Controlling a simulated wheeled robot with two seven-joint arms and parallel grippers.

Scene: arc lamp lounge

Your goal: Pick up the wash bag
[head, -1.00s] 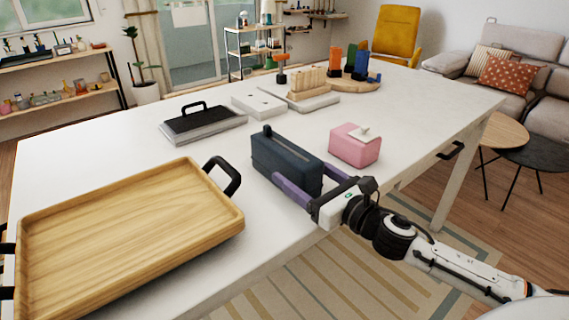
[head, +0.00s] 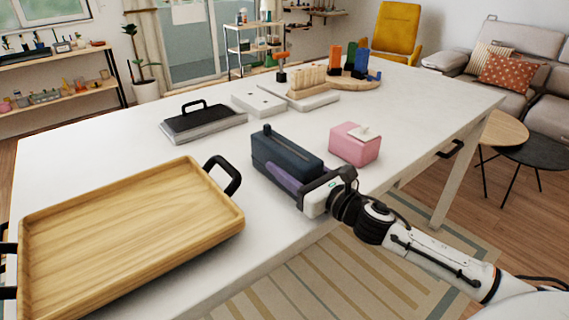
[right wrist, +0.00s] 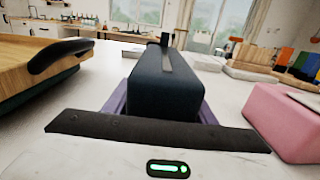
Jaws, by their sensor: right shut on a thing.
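The wash bag (head: 287,152) is a dark navy, box-shaped bag with a strip along its top and a small tab at its far end. It appears to rest upright on the white table. My right gripper (head: 284,171) reaches in from the right, with its purple fingers along the two long sides of the bag, shut on it. In the right wrist view, the bag (right wrist: 167,85) sits between the purple fingers, whose lower parts are partly hidden by the bag and the gripper's dark front bar. My left gripper is not in view.
A wooden tray (head: 120,230) with black handles lies left of the bag. A pink box (head: 352,146) stands close on the right. A black-topped board with a handle (head: 203,122), white slabs (head: 258,104) and wooden block toys (head: 352,78) are farther back. The table (head: 420,105) is clear at the right.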

